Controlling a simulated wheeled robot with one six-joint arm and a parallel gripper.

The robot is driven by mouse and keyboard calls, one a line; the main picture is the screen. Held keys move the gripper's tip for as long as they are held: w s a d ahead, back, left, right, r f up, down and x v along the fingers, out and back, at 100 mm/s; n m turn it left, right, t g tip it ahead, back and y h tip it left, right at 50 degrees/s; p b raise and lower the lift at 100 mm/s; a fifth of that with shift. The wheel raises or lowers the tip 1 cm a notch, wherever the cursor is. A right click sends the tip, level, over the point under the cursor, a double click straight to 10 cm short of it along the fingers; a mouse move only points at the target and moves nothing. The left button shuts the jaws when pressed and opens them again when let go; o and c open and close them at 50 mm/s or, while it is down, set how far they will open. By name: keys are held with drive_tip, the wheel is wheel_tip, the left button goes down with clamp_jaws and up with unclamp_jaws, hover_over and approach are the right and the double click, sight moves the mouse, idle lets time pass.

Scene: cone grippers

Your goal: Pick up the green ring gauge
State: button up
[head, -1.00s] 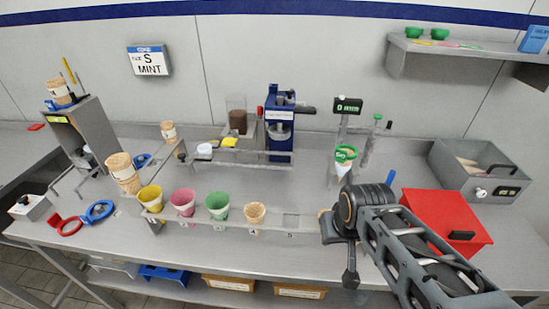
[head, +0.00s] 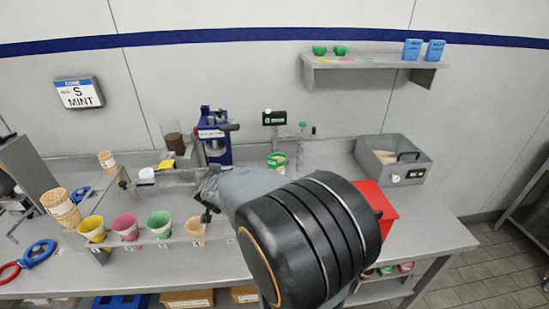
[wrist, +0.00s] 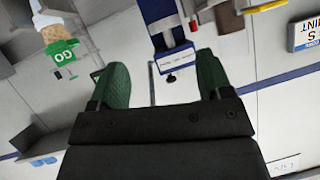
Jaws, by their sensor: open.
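The green ring gauge (head: 277,160) sits at the back of the bench in the head view, around a pale cone on the scale stand. In the wrist view, which is upside down, its green GO label (wrist: 63,58) shows at upper left, beside a waffle cone (wrist: 54,33). My gripper (wrist: 163,80) is open and empty, its two green-padded fingers well apart. The ring gauge lies outside the fingers, to their left in the wrist view. In the head view my gripper (head: 208,194) is left of the ring gauge, and my arm hides part of the bench.
A rack holds yellow (head: 92,229), pink (head: 127,227) and green (head: 159,223) cups. A blue machine (head: 214,135) stands behind my gripper. A red box (head: 381,205) and a steel bin (head: 394,160) are at right. Blue (head: 38,252) and red rings lie at left.

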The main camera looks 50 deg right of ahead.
sight(272, 161)
drive_tip(key=s+d+f+m+g+h, duration=0.1)
drive_tip(key=d+m+g+h, duration=0.1)
drive_tip(key=d, duration=0.4)
drive_tip(key=s+d+f+m+g+h, duration=0.1)
drive_tip(key=d+f+g+h, duration=0.1)
drive_tip(key=d, duration=0.4)
drive_tip(key=s+d+f+m+g+h, duration=0.1)
drive_tip(key=d+m+g+h, duration=0.1)
drive_tip(key=d, duration=0.4)
drive_tip(key=shift+s+d+f+m, duration=0.1)
drive_tip(key=shift+s+f+m, duration=0.05)
drive_tip(key=shift+m, duration=0.15)
drive_tip(key=shift+r+p+x, duration=0.15)
drive_tip(key=shift+p+x, duration=0.1)
drive_tip(key=shift+x, duration=1.3)
drive_tip(key=shift+r+p+x, duration=0.1)
drive_tip(key=shift+p+x, duration=0.1)
drive_tip(key=shift+x, duration=1.35)
drive_tip(key=shift+d, duration=0.1)
drive_tip(key=shift+c, duration=0.3)
drive_tip(key=c, duration=1)
